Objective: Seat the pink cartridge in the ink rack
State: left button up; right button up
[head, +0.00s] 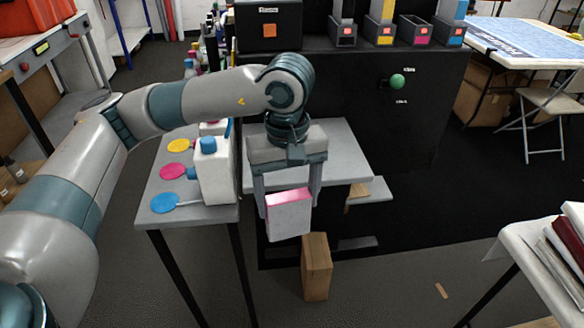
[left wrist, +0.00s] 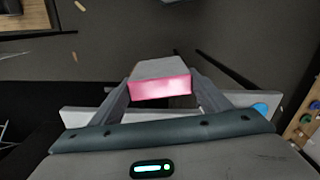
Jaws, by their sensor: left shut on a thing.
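The pink cartridge (head: 289,216), a white block with a pink top, is gripped between the fingers of my left gripper (head: 289,200). It hangs in front of the grey table, clear of the tabletop. In the left wrist view the cartridge (left wrist: 160,88) sits between both fingers with its pink face toward the camera. The ink rack (head: 415,32) stands on top of the black machine at the back. Its pink-labelled slot looks empty. Taller cartridges stand in the other slots, one with yellow and one with blue. My right gripper is not in view.
White bottles (head: 213,170) and coloured discs (head: 175,172) sit on the grey table (head: 340,150), left of my gripper. A black machine (head: 340,85) with a green knob (head: 397,82) stands behind. A wooden block (head: 316,267) is below the cartridge. Another table is at lower right.

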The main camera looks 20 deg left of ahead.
aim_at(282, 234)
pick_arm(q)
jog(key=s+f+m, duration=0.1)
jog(key=f+m, duration=0.4)
jog(key=s+f+m, duration=0.1)
jog(key=f+m, duration=0.2)
jog(key=shift+s+a, duration=0.1)
jog(key=shift+s, duration=0.2)
